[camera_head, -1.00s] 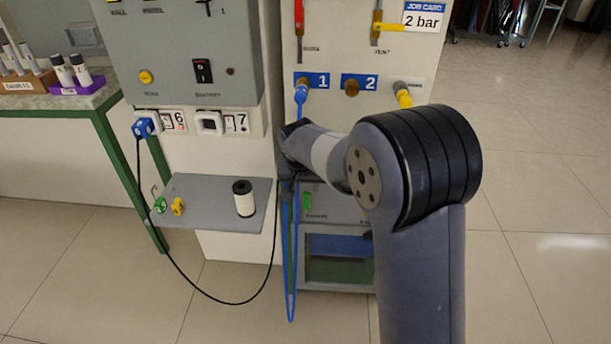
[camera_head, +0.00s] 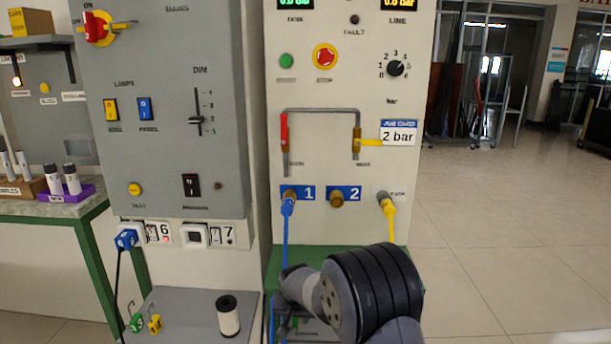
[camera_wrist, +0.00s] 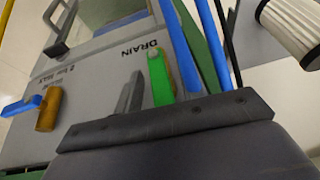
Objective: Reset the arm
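My arm reaches in from the bottom of the head view, with its large dark joint (camera_head: 375,290) in front of the lower panel. My gripper end (camera_head: 288,318) is low, below socket 1, beside the blue hose (camera_head: 285,240); its fingers cannot be made out there. In the wrist view a dark bar of my gripper (camera_wrist: 165,120) crosses the lower part, with a short dark piece standing up from it. A green drain handle (camera_wrist: 160,76) and blue hose strands (camera_wrist: 180,45) lie close beyond it. I see nothing clearly held.
A grey shelf (camera_head: 185,302) at left carries a white spool (camera_head: 228,316) and green and yellow tags. The blue hose sits at socket 1; a yellow hose (camera_head: 389,215) sits at the park port. A bench (camera_head: 40,208) stands far left. The floor at right is clear.

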